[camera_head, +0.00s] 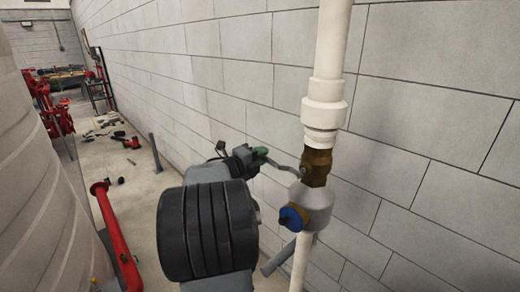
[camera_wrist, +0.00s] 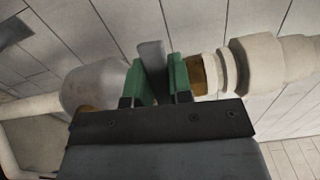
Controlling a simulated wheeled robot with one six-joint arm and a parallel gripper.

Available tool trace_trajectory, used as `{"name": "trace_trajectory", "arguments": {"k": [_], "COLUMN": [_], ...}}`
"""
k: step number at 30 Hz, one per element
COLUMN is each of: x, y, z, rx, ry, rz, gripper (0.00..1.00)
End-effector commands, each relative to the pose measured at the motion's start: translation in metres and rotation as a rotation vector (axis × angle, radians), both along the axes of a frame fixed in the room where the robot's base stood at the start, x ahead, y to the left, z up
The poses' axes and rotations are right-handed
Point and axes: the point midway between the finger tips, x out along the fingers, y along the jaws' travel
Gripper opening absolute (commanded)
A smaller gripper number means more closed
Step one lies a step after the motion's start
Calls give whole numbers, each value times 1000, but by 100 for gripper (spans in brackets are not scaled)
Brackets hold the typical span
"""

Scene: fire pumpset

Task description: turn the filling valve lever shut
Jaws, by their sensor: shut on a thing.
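The filling valve has a brass body (camera_head: 318,165) on a vertical white pipe by the block wall. Its thin grey lever (camera_head: 287,168) reaches left from the brass toward my gripper (camera_head: 258,157). In the wrist view the grey lever (camera_wrist: 152,62) stands between the two green pads of my gripper (camera_wrist: 156,82), which is shut on it. The brass (camera_wrist: 200,74) shows just right of the pads there. The lever's tip is partly hidden by the gripper in the head view.
A grey rounded fitting (camera_head: 313,206) with a blue knob (camera_head: 292,217) sits just below the brass. The white pipe (camera_head: 330,60) runs up close to the wall (camera_head: 430,130). A red pipe (camera_head: 115,235) and a large pale tank (camera_head: 35,170) stand at left. Tools lie on the floor behind.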

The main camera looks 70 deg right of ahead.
Motion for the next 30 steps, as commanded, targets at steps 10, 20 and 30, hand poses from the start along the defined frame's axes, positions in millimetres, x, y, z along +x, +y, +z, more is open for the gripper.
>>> {"name": "trace_trajectory", "arguments": {"k": [10,20,30], "x": [0,0,0], "y": [0,0,0], "z": [-12,-14,-14], "rx": [37,44,44], "ry": [95,109,106], "rz": [0,-1,0], "gripper": [0,0,36]}}
